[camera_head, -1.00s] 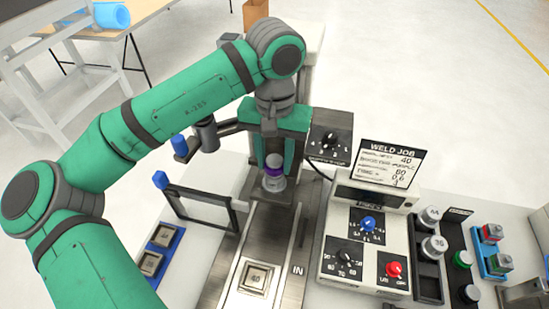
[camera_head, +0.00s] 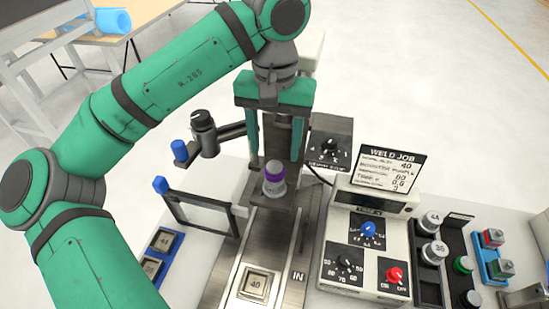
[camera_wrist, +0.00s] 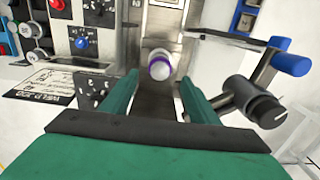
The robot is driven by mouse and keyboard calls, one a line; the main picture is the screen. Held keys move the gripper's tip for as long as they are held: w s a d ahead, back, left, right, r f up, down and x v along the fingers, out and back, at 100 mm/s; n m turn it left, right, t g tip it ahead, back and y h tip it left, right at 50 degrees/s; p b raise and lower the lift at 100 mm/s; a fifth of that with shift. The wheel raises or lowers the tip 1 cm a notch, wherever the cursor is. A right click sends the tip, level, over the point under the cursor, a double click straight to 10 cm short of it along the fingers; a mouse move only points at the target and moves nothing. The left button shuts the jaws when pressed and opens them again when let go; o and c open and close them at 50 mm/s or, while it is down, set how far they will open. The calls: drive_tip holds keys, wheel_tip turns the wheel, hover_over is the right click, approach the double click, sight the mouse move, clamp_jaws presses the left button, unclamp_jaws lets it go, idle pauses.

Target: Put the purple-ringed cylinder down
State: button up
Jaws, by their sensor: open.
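The purple-ringed cylinder (camera_head: 274,178) stands upright on the metal machine in the middle of the head view, silver-white with a purple band near its top. In the wrist view the cylinder (camera_wrist: 160,66) shows beyond the fingertips, between their lines. My gripper (camera_head: 271,155) is open, its two green fingers apart and pointing down. It is above and behind the cylinder, and the fingers do not appear to touch it. In the wrist view my gripper (camera_wrist: 161,80) is empty.
A post with a black knob (camera_head: 204,134) and a blue-ended arm stands close left of my gripper. A black frame (camera_head: 203,208) is at left. The control box (camera_head: 365,245) and WELD JOB sign (camera_head: 389,167) are at right. A square 40 plate (camera_head: 258,284) lies in front.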

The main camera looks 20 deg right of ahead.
sight(275, 167)
drive_tip(key=shift+r, duration=2.75)
